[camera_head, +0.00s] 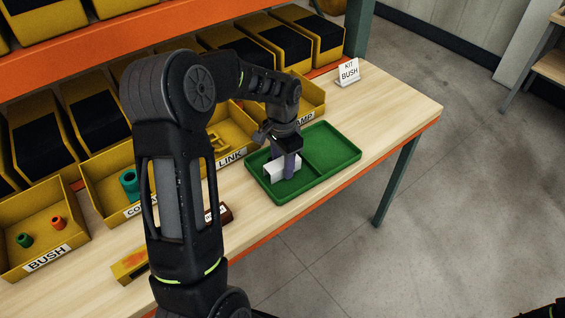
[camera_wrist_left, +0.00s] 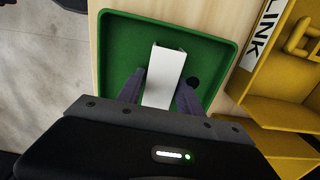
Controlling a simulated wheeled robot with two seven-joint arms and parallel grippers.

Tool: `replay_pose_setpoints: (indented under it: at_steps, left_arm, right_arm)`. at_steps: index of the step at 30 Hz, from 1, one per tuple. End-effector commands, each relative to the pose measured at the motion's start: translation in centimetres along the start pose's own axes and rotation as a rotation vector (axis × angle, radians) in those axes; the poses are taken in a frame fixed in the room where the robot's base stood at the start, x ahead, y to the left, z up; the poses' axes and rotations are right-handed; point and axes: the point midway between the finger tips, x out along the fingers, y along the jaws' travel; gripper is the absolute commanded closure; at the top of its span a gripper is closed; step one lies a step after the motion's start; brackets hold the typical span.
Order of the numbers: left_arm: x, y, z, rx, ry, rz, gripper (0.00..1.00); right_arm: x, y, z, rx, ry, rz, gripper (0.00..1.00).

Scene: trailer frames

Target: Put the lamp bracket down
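The lamp bracket, a white block-like piece (camera_head: 275,172), is at the left compartment of the green tray (camera_head: 352,152). My left gripper (camera_head: 288,166) reaches down over that compartment, with its purple-grey fingers on either side of the bracket. In the left wrist view the white bracket (camera_wrist_left: 164,78) fills the space between the fingertips (camera_wrist_left: 162,88), which look closed against its sides. The bracket is at or just above the tray floor; I cannot tell which. The tray (camera_wrist_left: 117,35) surrounds it there. My right gripper does not show clearly.
Yellow bins labelled BUSH (camera_head: 45,262) and LINK (camera_head: 232,157) line the back of the wooden bench (camera_head: 400,110). A KIT BUSH card (camera_head: 348,72) stands behind the tray. The bench right of the tray is clear.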

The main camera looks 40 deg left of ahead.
Motion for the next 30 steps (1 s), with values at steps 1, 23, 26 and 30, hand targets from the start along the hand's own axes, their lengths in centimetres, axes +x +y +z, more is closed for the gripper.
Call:
replay_pose_setpoints:
  at_steps: [1,23,26,30]
  left_arm:
    - [0.0,0.0,0.0,0.0,0.0,0.0,0.52]
    - [-3.7,-0.1,-0.1,-0.001,0.006,-0.003,0.42]
    - [-5.8,-0.1,-0.1,0.0,0.005,-0.004,0.42]
    - [-8.7,-0.1,-0.1,0.0,0.004,-0.003,0.42]
  right_arm:
    - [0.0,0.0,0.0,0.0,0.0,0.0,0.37]
    - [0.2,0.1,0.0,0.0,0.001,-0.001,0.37]
    - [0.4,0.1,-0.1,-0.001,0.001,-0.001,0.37]
    - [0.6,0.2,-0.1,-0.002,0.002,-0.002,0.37]
